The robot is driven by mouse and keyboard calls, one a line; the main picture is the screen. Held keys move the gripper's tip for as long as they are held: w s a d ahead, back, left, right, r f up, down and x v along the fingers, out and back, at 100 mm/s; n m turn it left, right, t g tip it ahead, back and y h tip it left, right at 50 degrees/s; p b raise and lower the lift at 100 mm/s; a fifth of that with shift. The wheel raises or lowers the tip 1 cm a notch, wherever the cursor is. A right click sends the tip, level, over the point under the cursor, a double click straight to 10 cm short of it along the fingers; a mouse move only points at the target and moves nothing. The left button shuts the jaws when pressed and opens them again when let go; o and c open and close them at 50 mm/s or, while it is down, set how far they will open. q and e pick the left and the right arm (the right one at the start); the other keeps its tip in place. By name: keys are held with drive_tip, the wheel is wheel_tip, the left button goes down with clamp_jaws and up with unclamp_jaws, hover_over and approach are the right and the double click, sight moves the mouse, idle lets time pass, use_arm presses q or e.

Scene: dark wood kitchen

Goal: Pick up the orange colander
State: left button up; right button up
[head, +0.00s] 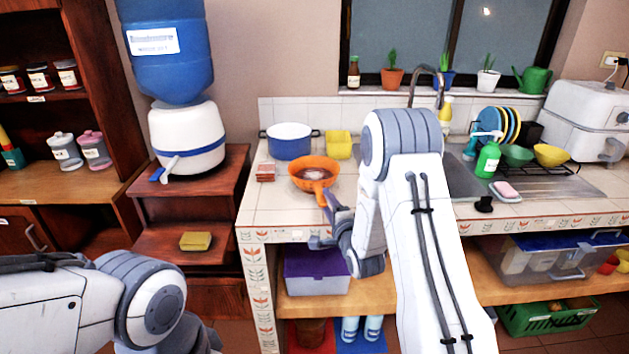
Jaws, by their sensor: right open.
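The orange colander (314,166) stands upright on the white tiled counter (262,205), near its left end. It looks like a round bowl with a short orange handle towards me. My right gripper (325,214) is at the counter's front edge, just in front of the colander and close to its handle. It is open; whether a finger touches the handle I cannot tell. My left arm comes in at the lower left, over the floor, and its gripper is out of the picture.
A blue pot (289,142) and a yellow container (339,145) stand behind the colander. A small reddish-brown block (265,172) lies left of it. The sink area, a green soap bottle (488,158) and a dish rack are to the right.

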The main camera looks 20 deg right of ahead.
sight(315, 183)
drive_tip(key=w+p, duration=0.1)
drive_tip(key=w, duration=0.4)
drive_tip(key=shift+p, duration=0.3)
drive_tip(key=shift+w, duration=0.35)
drive_tip(key=shift+f, duration=0.1)
drive_tip(key=shift+c, duration=0.3)
clamp_jaws()
idle(0.4)
